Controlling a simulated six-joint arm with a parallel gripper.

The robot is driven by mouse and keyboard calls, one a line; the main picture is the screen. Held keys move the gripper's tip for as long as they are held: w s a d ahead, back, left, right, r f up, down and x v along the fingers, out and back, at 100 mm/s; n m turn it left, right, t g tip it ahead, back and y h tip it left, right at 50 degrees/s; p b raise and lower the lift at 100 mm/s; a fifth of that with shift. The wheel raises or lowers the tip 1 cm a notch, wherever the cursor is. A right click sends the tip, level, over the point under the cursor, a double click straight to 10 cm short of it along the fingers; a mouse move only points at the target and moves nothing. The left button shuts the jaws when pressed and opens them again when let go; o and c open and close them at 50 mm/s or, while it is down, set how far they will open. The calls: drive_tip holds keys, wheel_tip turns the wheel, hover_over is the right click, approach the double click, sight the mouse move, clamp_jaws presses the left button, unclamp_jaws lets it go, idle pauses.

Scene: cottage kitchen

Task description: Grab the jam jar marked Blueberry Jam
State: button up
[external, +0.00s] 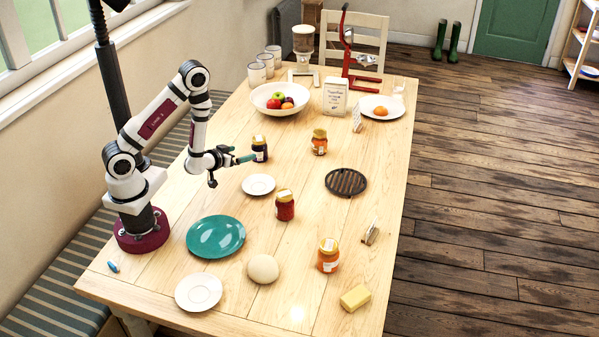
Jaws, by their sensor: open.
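A dark jar (260,146) with a pale label stands on the wooden table, right at my gripper. Its contents look near black; the label is too small to read. My gripper (247,156) is open, low over the table and pointing right, with its fingertips close to the dark jar's left side. I cannot tell whether they touch or straddle it. Other jars are a red one (285,207) at mid-table, an orange one (319,143) to the right of the dark jar, and another orange one (328,257) nearer the front.
A small white saucer (258,185) lies just in front of the dark jar. A fruit bowl (262,105) stands behind it. Bare table separates the jars.

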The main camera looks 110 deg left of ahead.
sight(262, 144)
drive_tip(key=x, duration=1.5)
drive_tip(key=shift+w+a+r, duration=0.1)
drive_tip(key=shift+a+r, duration=0.05)
drive_tip(key=shift+a, duration=0.25)
clamp_jaws()
